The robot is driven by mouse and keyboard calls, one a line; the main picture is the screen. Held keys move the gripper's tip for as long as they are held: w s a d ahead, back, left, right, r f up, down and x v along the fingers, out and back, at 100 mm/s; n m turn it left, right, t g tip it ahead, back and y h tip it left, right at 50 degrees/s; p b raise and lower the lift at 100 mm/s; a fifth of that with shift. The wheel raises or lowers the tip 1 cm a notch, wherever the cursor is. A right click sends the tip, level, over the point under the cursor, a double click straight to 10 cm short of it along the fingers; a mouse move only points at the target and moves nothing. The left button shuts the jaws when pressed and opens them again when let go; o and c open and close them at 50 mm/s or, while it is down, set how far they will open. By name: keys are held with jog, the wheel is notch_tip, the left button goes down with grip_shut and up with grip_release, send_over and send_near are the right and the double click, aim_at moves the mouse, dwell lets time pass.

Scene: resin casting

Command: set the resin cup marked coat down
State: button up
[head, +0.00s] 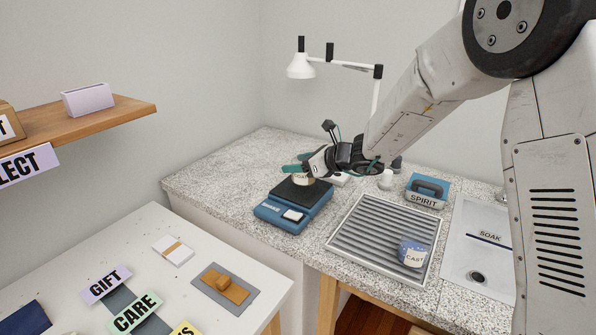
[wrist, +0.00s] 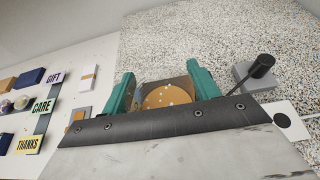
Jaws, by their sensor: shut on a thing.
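The cup marked coat (head: 302,181), its label only partly visible, is held at the blue scale (head: 268,214). In the wrist view the cup (wrist: 166,96) is clear-walled, with orange contents dotted with pale specks. My gripper (head: 297,170) is shut on it, and its teal fingers show on either side in the wrist view (wrist: 162,86). The cup is over the scale's dark plate (head: 307,191); I cannot tell whether its base touches. The fingers hide part of the cup.
A grey ribbed rack (head: 365,232) bears a blue cup marked CAST (head: 413,253). Behind it stands a blue SPIRIT container (head: 427,190), with the SOAK sink (head: 478,262) at right. A white lamp (head: 300,66) stands behind. Bare speckled counter (head: 225,180) lies left of the scale.

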jog(key=shift+w+a+f, duration=0.15)
jog(key=shift+w, duration=0.45)
jog(key=shift+w+a+f, duration=0.1)
jog(key=shift+w+a, duration=0.05)
jog(key=shift+w, duration=0.4)
jog(key=shift+f, duration=1.6)
jog(key=shift+f, duration=0.1)
jog(key=o, duration=1)
